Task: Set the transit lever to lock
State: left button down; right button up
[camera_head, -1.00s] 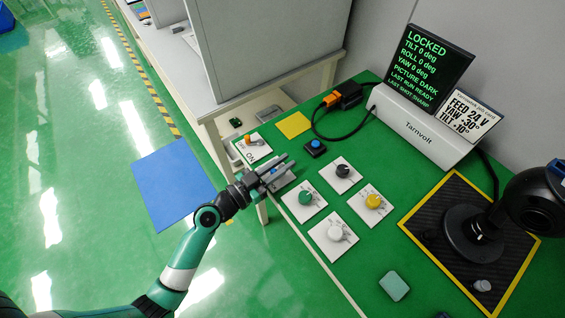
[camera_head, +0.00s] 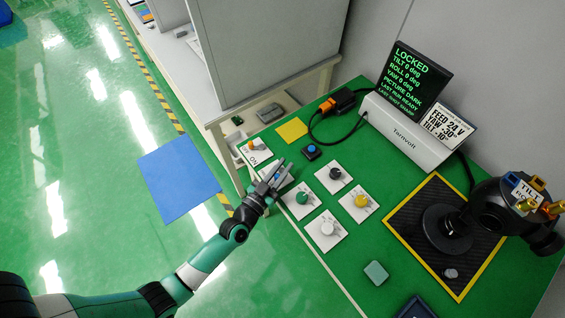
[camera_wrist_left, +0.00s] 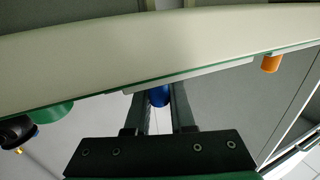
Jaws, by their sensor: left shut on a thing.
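My left gripper (camera_head: 277,173) is at a white plate (camera_head: 289,181) on the near left edge of the green bench. It is shut on a small blue handle, which shows between its fingers in the left wrist view (camera_wrist_left: 159,96). This seems to be the transit lever, but the gripper covers most of the plate and I cannot read its markings or the lever's position. The screen (camera_head: 414,83) reads LOCKED, with tilt, roll and yaw at 0 deg. The black gimbal camera (camera_head: 489,208) stands at the right. My right gripper is not in view.
Green (camera_head: 303,198), black (camera_head: 335,174), yellow (camera_head: 361,201) and white (camera_head: 327,229) knobs on plates lie close right of the gripper. A blue button (camera_head: 311,149) and an orange switch (camera_head: 254,145) are beyond it. The floor left of the bench is open.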

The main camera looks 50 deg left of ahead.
pick_arm(q)
jog(key=c, duration=0.8)
grip_release()
jog(key=shift+o, duration=0.2)
jog(key=p+v, duration=0.2)
jog(key=v, duration=0.9)
jog(key=shift+s, duration=0.3)
jog(key=shift+w+d+r, duration=0.1)
jog(key=shift+d, duration=0.05)
